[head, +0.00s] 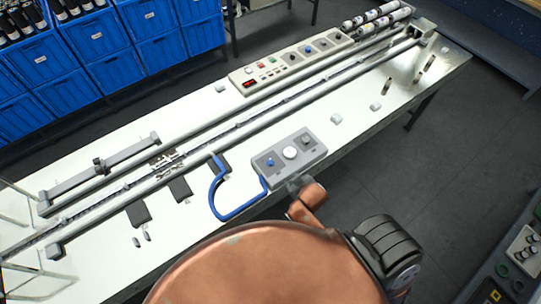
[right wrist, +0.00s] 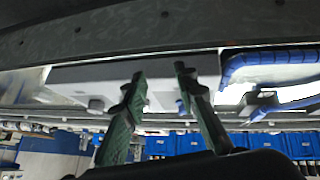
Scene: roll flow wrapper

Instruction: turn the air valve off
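A grey box (head: 292,157) on the near edge of the white table carries a blue knob (head: 270,162), a white round dial (head: 290,153) and a small grey knob (head: 306,140). A blue hose (head: 215,195) loops from its left end. I cannot tell the valve's setting. My right gripper (head: 296,185) is at the box's near side, mostly hidden by my copper arm. In the right wrist view its green fingers (right wrist: 160,78) are apart, with nothing seen between them, in front of the box (right wrist: 75,75). The blue knob (right wrist: 181,105) shows by one finger. My left gripper is not in view.
A long rail (head: 215,140) runs along the table behind the box. A control panel (head: 290,62) with buttons stands beyond it. Small pale blocks (head: 336,119) lie right of the box. Blue bins (head: 110,65) stand at the back left. Another panel (head: 522,250) is at lower right.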

